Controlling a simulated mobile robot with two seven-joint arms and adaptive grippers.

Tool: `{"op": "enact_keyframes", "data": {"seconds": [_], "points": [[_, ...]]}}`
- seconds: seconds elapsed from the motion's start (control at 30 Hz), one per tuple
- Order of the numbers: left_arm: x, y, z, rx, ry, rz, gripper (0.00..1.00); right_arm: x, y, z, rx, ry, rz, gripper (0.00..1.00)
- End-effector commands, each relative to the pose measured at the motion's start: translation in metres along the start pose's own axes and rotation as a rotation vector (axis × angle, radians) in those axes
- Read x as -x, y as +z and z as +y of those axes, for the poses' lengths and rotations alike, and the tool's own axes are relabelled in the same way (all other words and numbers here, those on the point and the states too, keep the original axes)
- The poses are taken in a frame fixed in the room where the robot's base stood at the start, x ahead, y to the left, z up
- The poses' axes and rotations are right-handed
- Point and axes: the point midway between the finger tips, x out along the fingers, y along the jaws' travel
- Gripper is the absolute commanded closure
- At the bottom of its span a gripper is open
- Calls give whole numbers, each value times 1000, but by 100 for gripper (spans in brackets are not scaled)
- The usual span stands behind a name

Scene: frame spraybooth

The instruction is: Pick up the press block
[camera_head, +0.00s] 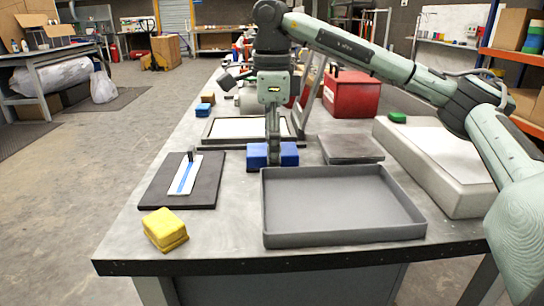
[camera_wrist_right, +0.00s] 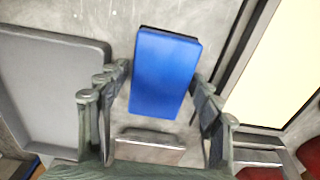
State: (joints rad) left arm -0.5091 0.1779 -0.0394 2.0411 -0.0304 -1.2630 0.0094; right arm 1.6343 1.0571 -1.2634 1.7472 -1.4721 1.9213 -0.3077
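A blue block (camera_head: 257,156), which I take to be the press block, rests on the grey worktable behind the grey tray. My right gripper (camera_head: 273,155) points down over it, and one finger hides the middle of the block in the head view. In the right wrist view the blue block (camera_wrist_right: 165,72) lies between the two fingers of my right gripper (camera_wrist_right: 161,80). The fingers are spread, with a gap showing beside the block's left side; contact on the right side is unclear. My left gripper is out of view.
The empty grey tray (camera_head: 343,237) stands in front of the block, and a flat grey plate (camera_head: 350,149) lies to its right. A framed screen (camera_head: 207,142) is behind. A dark board (camera_head: 153,193) and a yellow sponge (camera_head: 165,230) are at left.

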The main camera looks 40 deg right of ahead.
Motion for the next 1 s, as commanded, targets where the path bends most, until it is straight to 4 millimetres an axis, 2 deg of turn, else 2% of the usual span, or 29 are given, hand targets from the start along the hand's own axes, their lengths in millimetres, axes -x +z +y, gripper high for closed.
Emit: {"op": "enact_keyframes", "data": {"seconds": [0.07,0.33,0.57,0.73,0.87,0.97,1.0], "points": [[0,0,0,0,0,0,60,0,0,0,0,0,0,44],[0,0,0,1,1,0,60,0,0,0,0,0,0,78],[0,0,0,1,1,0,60,1,0,0,0,0,-1,79],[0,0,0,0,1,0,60,9,1,0,0,-1,-2,79],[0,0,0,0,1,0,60,25,1,0,1,-1,-4,79],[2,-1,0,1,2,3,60,45,1,0,1,-3,-4,79],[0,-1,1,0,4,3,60,50,10,2,7,-2,-1,79]]}}
